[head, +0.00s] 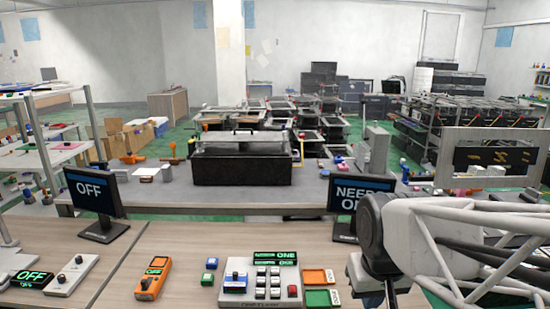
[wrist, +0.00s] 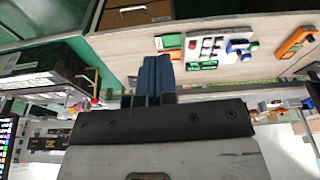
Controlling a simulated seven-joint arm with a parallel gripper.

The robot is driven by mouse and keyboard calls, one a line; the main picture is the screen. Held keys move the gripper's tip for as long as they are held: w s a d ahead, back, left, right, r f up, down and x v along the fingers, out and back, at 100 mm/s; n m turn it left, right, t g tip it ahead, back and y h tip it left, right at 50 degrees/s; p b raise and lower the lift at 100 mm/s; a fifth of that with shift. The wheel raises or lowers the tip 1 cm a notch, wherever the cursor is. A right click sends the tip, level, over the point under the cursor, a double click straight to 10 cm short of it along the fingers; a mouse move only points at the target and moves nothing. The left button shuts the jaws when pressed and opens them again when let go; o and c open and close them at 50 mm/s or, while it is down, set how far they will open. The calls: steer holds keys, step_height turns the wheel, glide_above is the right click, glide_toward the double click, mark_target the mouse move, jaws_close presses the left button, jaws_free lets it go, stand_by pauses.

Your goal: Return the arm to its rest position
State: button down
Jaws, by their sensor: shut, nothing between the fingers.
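My arm (head: 425,235) reaches in from the right edge of the head view, over the right end of the front table. My gripper shows in the wrist view (wrist: 154,75) with its two dark blue fingers together and nothing between them. In the head view, the fingers are mostly hidden behind the wrist, low in the picture.
Orange (head: 317,276) and green (head: 322,298) trays lie between the box and my arm. An orange handheld device (head: 153,279) lies farther left. A monitor reads OFF (head: 92,193); another (head: 346,196) is partly covered by my arm. A black case (head: 240,165) sits on the bench behind.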

steer(key=s+d, duration=0.1)
steer(key=s, duration=0.5)
steer(key=shift+d+m, duration=0.3)
steer(key=shift+m, duration=0.1)
